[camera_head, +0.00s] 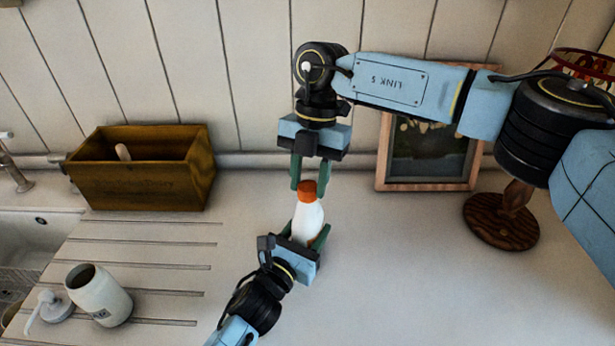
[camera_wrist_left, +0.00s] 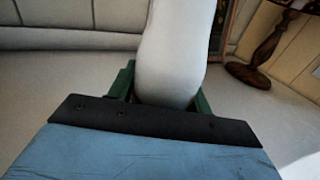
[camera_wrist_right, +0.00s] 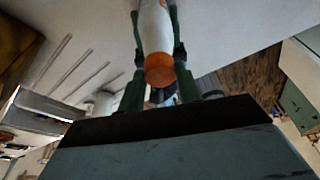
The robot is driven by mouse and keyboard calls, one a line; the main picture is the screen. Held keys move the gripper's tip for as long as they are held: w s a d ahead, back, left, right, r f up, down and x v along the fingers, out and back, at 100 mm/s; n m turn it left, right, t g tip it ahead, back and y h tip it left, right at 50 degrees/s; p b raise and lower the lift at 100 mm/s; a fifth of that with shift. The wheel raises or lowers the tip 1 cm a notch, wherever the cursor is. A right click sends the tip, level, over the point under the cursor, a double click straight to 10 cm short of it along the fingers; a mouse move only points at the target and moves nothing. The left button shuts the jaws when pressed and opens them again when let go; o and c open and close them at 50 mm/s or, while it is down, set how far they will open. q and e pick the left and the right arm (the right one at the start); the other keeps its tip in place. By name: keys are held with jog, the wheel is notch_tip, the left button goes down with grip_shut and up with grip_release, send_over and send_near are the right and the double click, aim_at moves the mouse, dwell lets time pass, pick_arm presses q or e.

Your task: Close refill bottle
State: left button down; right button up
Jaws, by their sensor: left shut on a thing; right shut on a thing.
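The refill bottle (camera_head: 306,221) is white with an orange cap (camera_head: 307,188) on its top end. My left gripper (camera_head: 303,235) is shut on the bottle's lower body from below; the left wrist view shows the white body (camera_wrist_left: 172,60) between the green fingers. My right gripper (camera_head: 309,184) comes down from above and is shut on the orange cap, one finger on each side. In the right wrist view the cap (camera_wrist_right: 159,70) sits in line with the bottle (camera_wrist_right: 155,28). Whether it is fully seated cannot be told.
A white jar (camera_head: 104,298) with an open mouth and a pump top (camera_head: 50,308) are on the ribbed drainboard at left. A wooden box (camera_head: 140,186) and a picture frame (camera_head: 430,160) stand by the wall. A wooden stand (camera_head: 500,226) is at right. The middle counter is clear.

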jog(key=m, duration=0.3)
jog(key=m+t+y, duration=0.1)
jog(key=m, duration=0.3)
jog(key=shift+s+d, duration=0.15)
jog(key=m+t, duration=0.1)
jog(key=m, duration=0.2)
jog(key=m+t+y, duration=0.1)
jog(key=m, duration=0.3)
jog(key=shift+s, duration=0.1)
jog(key=o, duration=1)
jog(key=shift+c, duration=0.2)
jog(key=shift+r, duration=2.25)
jog(key=shift+c, duration=0.5)
